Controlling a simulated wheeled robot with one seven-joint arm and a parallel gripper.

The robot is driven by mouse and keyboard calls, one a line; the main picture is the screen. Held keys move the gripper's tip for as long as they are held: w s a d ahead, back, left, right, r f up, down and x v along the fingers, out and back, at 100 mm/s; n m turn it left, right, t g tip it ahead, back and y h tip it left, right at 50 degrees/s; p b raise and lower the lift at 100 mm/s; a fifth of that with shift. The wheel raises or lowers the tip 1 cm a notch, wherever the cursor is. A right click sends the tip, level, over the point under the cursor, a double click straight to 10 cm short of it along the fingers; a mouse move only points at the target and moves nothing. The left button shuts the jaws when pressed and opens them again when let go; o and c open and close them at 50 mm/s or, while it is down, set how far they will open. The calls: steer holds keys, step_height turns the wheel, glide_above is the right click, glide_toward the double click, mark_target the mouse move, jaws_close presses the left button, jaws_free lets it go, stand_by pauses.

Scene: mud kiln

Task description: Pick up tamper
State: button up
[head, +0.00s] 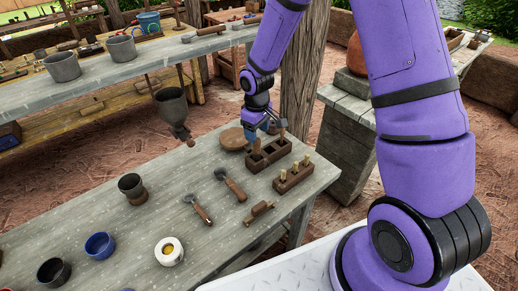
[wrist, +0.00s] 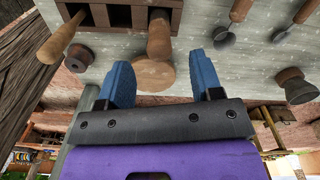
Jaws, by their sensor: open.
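A dark wooden rack (head: 268,158) with square compartments stands near the far right of the grey table; it also shows in the wrist view (wrist: 121,16). Two round wooden handles stand up from it, one at its right end (head: 283,131) (wrist: 61,38) and one at its left end (head: 255,146) (wrist: 159,36). Either may be the tamper; its head is hidden, so I cannot tell which.
A round wooden disc (head: 232,139) lies behind the rack. A block with pegs (head: 293,178) stands in front.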

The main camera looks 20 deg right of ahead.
mark_target(256, 147)
steer(key=shift+w+a+f, duration=0.1)
steer(key=shift+f, duration=1.85)
steer(key=shift+w+f, duration=0.1)
steer(key=shift+f, duration=1.85)
steer(key=c, duration=1)
